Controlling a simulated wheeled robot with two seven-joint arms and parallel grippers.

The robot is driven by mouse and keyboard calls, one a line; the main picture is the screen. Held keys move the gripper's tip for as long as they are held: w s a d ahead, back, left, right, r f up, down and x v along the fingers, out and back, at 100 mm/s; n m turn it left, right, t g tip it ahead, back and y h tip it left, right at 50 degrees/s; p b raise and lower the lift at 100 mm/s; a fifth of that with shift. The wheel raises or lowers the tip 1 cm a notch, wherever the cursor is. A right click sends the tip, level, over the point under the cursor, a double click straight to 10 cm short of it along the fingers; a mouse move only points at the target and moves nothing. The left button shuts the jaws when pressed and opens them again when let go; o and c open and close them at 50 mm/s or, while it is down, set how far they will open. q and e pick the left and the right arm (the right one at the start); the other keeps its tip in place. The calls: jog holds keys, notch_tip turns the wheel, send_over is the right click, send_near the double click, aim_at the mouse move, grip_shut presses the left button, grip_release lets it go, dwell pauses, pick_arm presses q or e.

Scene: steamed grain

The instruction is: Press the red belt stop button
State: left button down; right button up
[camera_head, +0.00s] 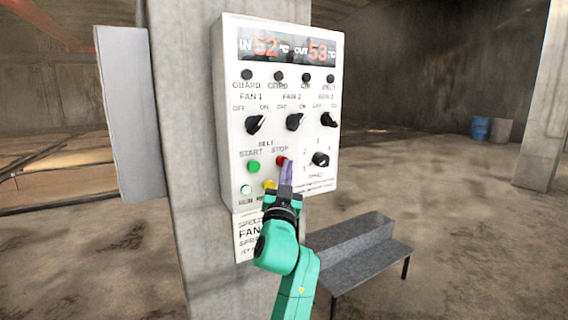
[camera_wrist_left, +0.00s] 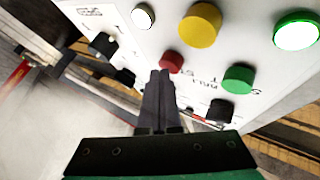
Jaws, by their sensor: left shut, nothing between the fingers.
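The red belt stop button (camera_head: 281,160) is on the white control panel (camera_head: 232,100), right of the green start button (camera_head: 253,167). My left gripper (camera_head: 287,164) is shut and empty, its fingertips at the lower edge of the red button. In the left wrist view the red button (camera_wrist_left: 171,62) shows just beyond the closed fingertips (camera_wrist_left: 160,74), partly hidden by them. I cannot tell whether the fingertips touch it. The green start button (camera_wrist_left: 238,79) is to its right in that view. My right gripper is not in view.
A yellow button (camera_head: 269,185) and a lit white-green button (camera_head: 246,189) sit below. Fan knobs (camera_head: 295,122) and a speed knob (camera_head: 320,159) stick out nearby. The panel hangs on a concrete pillar (camera_head: 185,120). A grey bench (camera_head: 350,245) stands at the lower right.

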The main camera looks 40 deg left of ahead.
pick_arm(q)
jog(key=shift+w+a, duration=0.1)
jog(key=shift+a, duration=0.15)
dwell(0.5)
jog(key=shift+s+d, duration=0.25)
jog(key=shift+d, duration=0.65)
jog(key=d, duration=0.1)
jog(key=s+d+b, duration=0.1)
jog(key=d, duration=0.1)
jog(key=d+b, duration=0.1)
jog(key=shift+s+d, duration=0.25)
jog(key=shift+d, duration=0.15)
